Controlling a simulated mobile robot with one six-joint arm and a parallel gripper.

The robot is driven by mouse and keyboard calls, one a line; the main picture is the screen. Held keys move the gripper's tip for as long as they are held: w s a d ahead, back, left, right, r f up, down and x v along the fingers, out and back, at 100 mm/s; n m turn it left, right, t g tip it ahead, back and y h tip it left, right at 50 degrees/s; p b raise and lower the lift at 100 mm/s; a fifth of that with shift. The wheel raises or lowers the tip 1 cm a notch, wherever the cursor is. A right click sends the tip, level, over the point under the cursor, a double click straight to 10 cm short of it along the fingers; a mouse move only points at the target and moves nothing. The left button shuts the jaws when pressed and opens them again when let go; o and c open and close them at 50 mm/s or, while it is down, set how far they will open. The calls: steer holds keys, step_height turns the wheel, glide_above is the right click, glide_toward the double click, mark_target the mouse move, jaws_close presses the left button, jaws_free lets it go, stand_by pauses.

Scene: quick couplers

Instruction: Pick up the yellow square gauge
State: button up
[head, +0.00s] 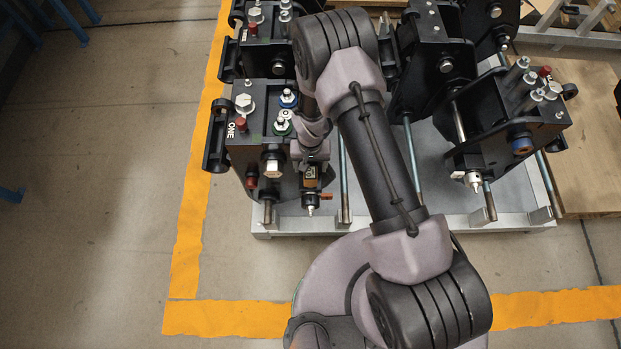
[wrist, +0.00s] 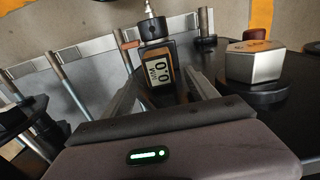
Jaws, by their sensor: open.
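The yellow square gauge (wrist: 160,72) shows in the wrist view with a black and yellow body and a display with digits. A black round fitting with a metal tip is at its far end, with a small orange lever beside it. In the head view the gauge (head: 311,177) is small, in front of the black coupler block. My gripper (wrist: 158,82) is open, with one finger on each side of the gauge. Whether the fingers touch it I cannot tell. In the head view my gripper (head: 313,158) is at the gauge, partly hidden by my arm.
A silver hex knob (wrist: 252,62) on a black base stands right of the gripper in the wrist view. The black coupler block (head: 262,145) carries several knobs and couplers. Metal rods (head: 345,185) rise from the grey pallet frame (head: 400,227).

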mark_target(310, 172)
steer(key=f+b, duration=0.1)
steer(key=f, duration=0.1)
steer(key=s+f+b, duration=0.1)
steer(key=f, duration=0.2)
steer(key=shift+r, duration=0.15)
steer(key=shift+c, duration=1.1)
jaws_close()
